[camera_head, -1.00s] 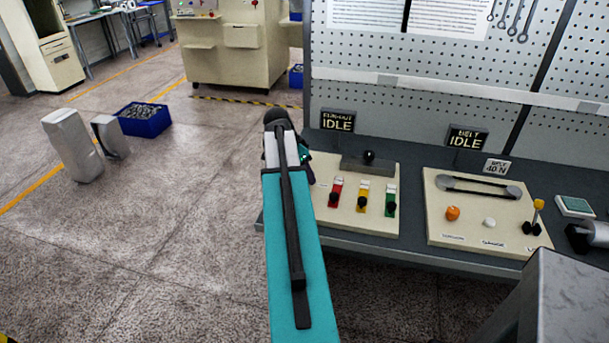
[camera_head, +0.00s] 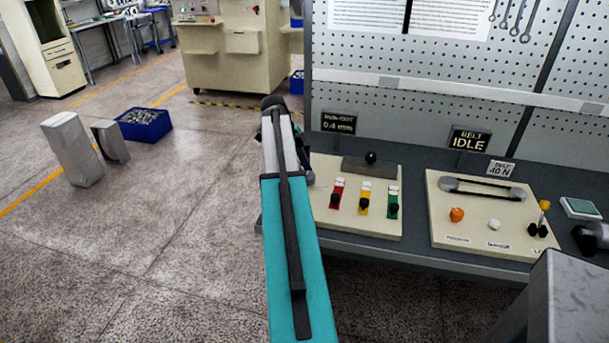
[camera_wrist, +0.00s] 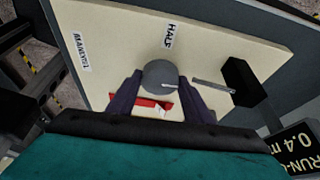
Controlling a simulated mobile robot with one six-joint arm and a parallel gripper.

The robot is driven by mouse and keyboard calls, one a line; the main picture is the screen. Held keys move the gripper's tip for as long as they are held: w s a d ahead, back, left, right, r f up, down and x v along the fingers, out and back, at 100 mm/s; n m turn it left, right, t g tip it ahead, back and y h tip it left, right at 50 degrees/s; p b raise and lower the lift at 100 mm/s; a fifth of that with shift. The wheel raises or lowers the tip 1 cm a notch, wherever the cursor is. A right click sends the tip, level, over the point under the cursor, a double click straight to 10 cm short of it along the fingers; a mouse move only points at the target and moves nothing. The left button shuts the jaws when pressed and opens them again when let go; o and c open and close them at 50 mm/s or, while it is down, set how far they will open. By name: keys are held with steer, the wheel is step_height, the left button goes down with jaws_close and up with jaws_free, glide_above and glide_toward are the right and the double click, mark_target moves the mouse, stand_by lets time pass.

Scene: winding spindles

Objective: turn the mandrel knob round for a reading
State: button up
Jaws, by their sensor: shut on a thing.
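The mandrel knob (camera_wrist: 158,74) is a round grey disc with a pale pointer line towards the right in the wrist view. It sits on a cream panel (camera_wrist: 100,25) with labels reading MANDREL and HALF. My gripper (camera_wrist: 160,88) is shut on the knob, with one dark finger on each side. A thin metal rod (camera_wrist: 213,86) from a black block (camera_wrist: 245,82) ends close to the knob's right side. The run-out display (camera_head: 338,123) reads 0.4 mm. In the head view my arm hides the knob and fingers.
Red (camera_head: 337,194), yellow (camera_head: 364,198) and green (camera_head: 393,203) switches sit right of my arm. Further right is the belt panel (camera_head: 440,220), and its display (camera_head: 469,139) reads IDLE. A pegboard (camera_head: 440,60) stands behind.

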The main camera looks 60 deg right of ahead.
steer(key=shift+m, duration=0.4)
steer(key=o, duration=1.1)
steer(key=shift+c, duration=0.2)
steer(key=shift+r, duration=0.15)
steer(key=v, duration=1.3)
steer(key=shift+w+r, duration=0.2)
steer(key=shift+r, duration=0.05)
steer(key=shift+d, duration=0.1)
